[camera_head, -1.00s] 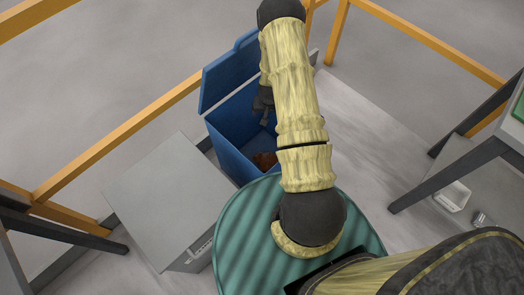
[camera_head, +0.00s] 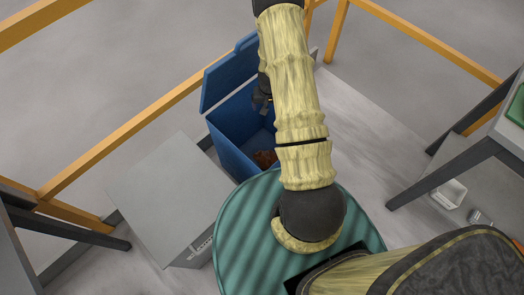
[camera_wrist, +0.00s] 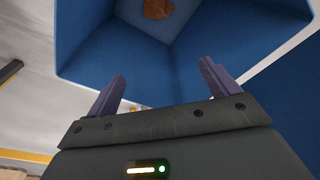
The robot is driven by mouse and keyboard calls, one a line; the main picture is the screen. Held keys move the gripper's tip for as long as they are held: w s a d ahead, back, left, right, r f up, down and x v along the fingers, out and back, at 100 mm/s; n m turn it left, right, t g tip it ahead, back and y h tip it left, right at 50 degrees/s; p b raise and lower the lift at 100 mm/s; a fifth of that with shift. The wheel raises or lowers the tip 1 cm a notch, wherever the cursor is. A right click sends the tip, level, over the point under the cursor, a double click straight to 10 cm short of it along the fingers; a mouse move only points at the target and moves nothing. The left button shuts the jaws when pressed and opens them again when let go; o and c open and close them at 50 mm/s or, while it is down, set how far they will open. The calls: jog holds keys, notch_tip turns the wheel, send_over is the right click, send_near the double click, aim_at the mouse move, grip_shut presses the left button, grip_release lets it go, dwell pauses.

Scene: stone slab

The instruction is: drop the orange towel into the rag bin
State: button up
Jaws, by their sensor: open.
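The rag bin is a blue box (camera_head: 234,143) with its lid (camera_head: 230,72) raised, just beyond my green striped base in the head view. Its blue inner wall (camera_wrist: 105,62) fills much of the wrist view. The orange towel (camera_head: 265,158) is a crumpled brown-orange lump low inside the bin, and it also shows at the top of the wrist view (camera_wrist: 157,8). My arm partly covers the bin in the head view. My gripper (camera_wrist: 162,80) is open and empty, above the bin and apart from the towel.
A grey cabinet (camera_head: 165,200) stands left of the bin. An orange rail (camera_head: 120,138) runs behind it. A table with dark legs (camera_head: 445,170) stands at the right, with a small white container (camera_head: 449,193) below it. Pale floor between bin and table is clear.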

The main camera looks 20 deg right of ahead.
notch_tip(320, 180, up, 14)
jog(key=s, duration=0.2)
jog(key=shift+a+f+p, duration=0.15)
jog(key=shift+a+p, duration=0.25)
jog(key=shift+w, duration=0.1)
dwell(0.4)
jog(key=s+a+r+n+t, duration=0.1)
jog(key=s+a+r+n, duration=0.4)
jog(key=s+a+r, duration=1.1)
notch_tip(320, 180, up, 14)
jog(key=d+p, duration=0.2)
jog(key=p, duration=1)
jog(key=shift+w+y+p, duration=0.3)
jog(key=shift+y+p, duration=0.05)
jog(key=shift+y, duration=0.05)
jog(key=shift+d, duration=0.1)
